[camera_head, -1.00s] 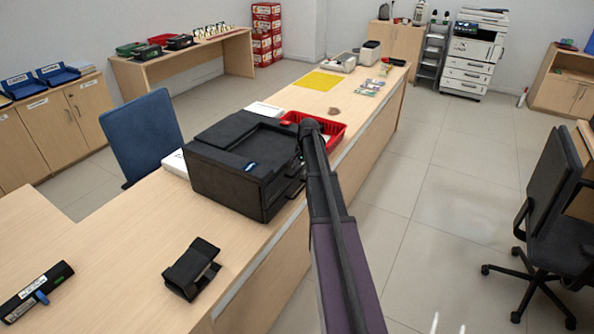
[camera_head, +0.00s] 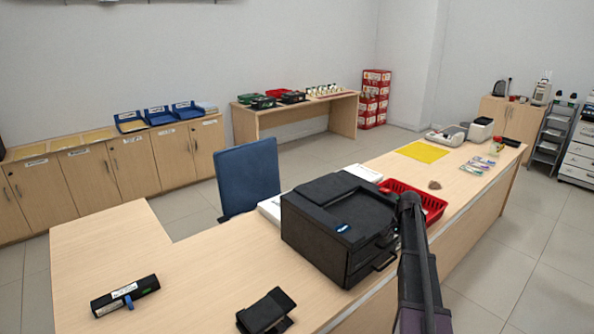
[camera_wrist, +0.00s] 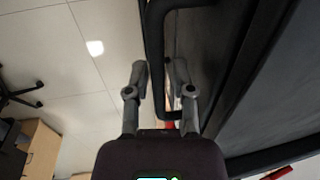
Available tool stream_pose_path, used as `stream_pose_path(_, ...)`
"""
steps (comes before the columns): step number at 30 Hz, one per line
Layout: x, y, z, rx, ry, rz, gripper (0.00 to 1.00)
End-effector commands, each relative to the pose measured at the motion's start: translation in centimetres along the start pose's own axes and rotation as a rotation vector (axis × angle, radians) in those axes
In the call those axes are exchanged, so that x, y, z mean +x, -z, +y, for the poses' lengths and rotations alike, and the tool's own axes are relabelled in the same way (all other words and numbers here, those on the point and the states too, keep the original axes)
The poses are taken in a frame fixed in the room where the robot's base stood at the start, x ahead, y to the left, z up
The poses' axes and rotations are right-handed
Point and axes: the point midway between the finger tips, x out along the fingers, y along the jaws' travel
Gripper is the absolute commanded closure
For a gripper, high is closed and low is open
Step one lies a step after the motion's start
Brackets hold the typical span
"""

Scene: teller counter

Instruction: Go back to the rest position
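My arm (camera_head: 415,275) rises from the lower right of the head view, its end beside the right side of the black printer (camera_head: 335,225) on the counter. My gripper's fingers are not clear in the head view.
On the counter (camera_head: 205,270) are a red basket (camera_head: 432,205), a yellow mat (camera_head: 422,152), a black stand (camera_head: 266,312) and a labelled black device (camera_head: 125,296). A blue chair (camera_head: 248,175) stands behind. Floor (camera_head: 540,250) is clear at right.

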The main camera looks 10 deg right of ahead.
Motion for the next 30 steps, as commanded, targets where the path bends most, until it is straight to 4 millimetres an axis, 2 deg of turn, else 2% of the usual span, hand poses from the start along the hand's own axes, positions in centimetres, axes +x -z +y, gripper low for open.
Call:
stream_pose_path(8,-1.4,-1.0,-0.2,0.015,-0.014,-0.013,0.69)
stream_pose_path(14,-3.6,-3.6,-0.4,0.031,-0.044,-0.039,0.69)
stream_pose_path(24,-4.7,-15.7,-1.4,-0.166,-0.109,-0.082,0.69)
stream_pose_path(30,-4.0,-22.7,-1.0,-0.345,-0.129,-0.092,0.69)
